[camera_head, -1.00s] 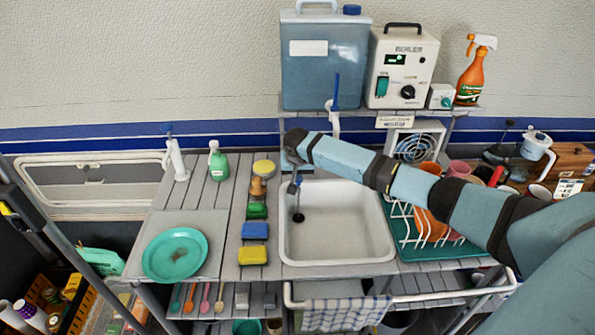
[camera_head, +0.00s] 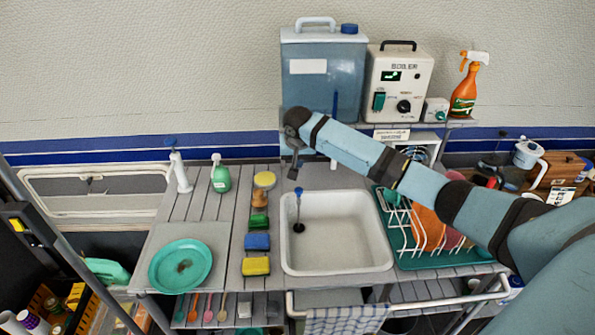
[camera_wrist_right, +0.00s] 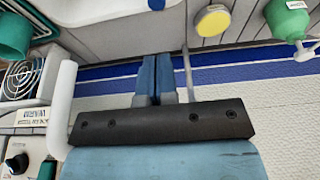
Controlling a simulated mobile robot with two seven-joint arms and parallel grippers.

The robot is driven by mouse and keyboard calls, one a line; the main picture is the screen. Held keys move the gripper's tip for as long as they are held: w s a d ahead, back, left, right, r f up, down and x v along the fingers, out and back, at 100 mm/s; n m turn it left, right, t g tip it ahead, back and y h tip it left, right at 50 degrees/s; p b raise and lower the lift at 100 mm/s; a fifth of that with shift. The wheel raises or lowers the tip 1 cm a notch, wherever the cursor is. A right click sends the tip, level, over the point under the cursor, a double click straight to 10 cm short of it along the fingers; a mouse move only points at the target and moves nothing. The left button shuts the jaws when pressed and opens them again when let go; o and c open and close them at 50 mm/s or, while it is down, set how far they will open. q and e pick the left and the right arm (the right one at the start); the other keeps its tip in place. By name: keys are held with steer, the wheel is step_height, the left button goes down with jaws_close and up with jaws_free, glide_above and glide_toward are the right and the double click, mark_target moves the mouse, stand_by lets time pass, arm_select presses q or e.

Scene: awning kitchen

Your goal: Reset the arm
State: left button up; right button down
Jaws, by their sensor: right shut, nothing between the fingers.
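My right arm reaches in from the right across the head view, over the dish rack and the back of the sink. Its gripper (camera_head: 293,170) hangs down near the back left corner of the white sink (camera_head: 340,267), small and partly hard to make out. In the right wrist view the two blue fingers (camera_wrist_right: 157,75) are together with nothing between them. They lie against a view of the blue wall stripe and touch no visible object. My left gripper is not in view.
The green dish rack (camera_head: 445,262) stands right of the sink. Sponges, including a yellow one (camera_head: 255,266), line its left side, with a teal plate (camera_head: 180,265) further left. A blue water container (camera_head: 322,80) and the boiler (camera_head: 399,80) stand on the shelf behind my arm.

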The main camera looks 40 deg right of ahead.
steer(key=s+a+f+n+y, duration=0.1)
steer(key=s+a+f+n, duration=0.3)
steer(key=s+a, duration=0.55)
steer(key=s+a+f+n+y, duration=0.2)
steer(key=s+a+f, duration=0.5)
steer(key=s, duration=0.4)
steer(key=s+r+n, duration=0.1)
steer(key=s+r, duration=0.1)
steer(key=s, duration=0.9)
steer(key=s+r+n, duration=0.1)
steer(key=s+r, duration=0.2)
steer(key=s, duration=0.8)
steer(key=w+a+f+t+y+p, duration=0.1)
steer(key=w+a+f+t, duration=0.2)
steer(key=f, duration=0.3)
steer(key=w+a+f+n+t+y+p, duration=0.1)
steer(key=w+a+f+t, duration=0.2)
steer(key=a+f+t, duration=0.1)
steer(key=shift+w+f+t, duration=0.15)
steer(key=shift+f+t, duration=0.25)
steer(key=shift+f, duration=0.45)
